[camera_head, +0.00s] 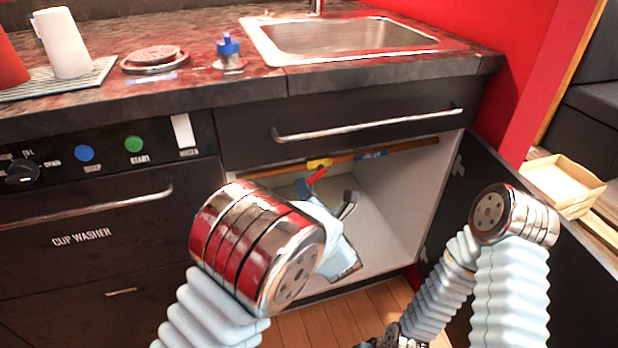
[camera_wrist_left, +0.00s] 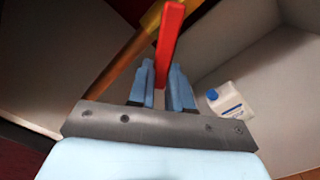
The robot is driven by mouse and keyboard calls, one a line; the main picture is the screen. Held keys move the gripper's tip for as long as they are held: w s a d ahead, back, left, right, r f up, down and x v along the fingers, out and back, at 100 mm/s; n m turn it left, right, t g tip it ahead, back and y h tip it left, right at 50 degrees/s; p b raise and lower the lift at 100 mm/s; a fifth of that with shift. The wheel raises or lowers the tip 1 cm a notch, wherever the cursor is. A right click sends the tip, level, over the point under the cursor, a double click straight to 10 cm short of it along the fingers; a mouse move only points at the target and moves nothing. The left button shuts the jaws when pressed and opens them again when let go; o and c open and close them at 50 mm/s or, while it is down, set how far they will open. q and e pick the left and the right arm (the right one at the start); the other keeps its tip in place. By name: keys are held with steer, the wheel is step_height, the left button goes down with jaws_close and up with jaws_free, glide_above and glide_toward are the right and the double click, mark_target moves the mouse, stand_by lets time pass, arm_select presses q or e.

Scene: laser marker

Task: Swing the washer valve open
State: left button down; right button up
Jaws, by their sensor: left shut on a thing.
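The washer valve has a yellow body (camera_head: 319,163) on a copper pipe inside the open cabinet under the sink. Its red handle (camera_head: 317,175) slants down to the left from the body. In the left wrist view the red handle (camera_wrist_left: 170,42) stands at an angle across the pipe (camera_wrist_left: 118,68), not in line with it. My left gripper (camera_wrist_left: 161,84) has its two blue fingers on either side of the handle's near end, shut on it. In the head view my left wrist hides part of the gripper (camera_head: 305,187). My right gripper does not show.
A white jug (camera_wrist_left: 228,102) stands inside the cabinet. The open cabinet door (camera_head: 470,180) is at right, near my right arm. The cup washer (camera_head: 100,235) is left of the cabinet. A drawer handle (camera_head: 370,124) juts out above the opening. A wooden tray (camera_head: 562,182) is at far right.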

arm_select(q)
steer(key=shift+s+a+r+m+p, duration=0.15)
steer(key=shift+r+m+p, duration=0.4)
steer(key=shift+m+p, duration=0.65)
steer(key=shift+a+r+m+p, duration=0.2)
steer(key=shift+r+m+p, duration=0.4)
steer(key=shift+m+p, duration=0.6)
steer(key=shift+s+a+r+m+p, duration=0.15)
steer(key=shift+r+m+p, duration=0.4)
steer(key=shift+m+p, duration=0.65)
steer(key=shift+w, duration=0.1)
steer(key=c, duration=1)
jaws_free()
steer(key=shift+c, duration=0.2)
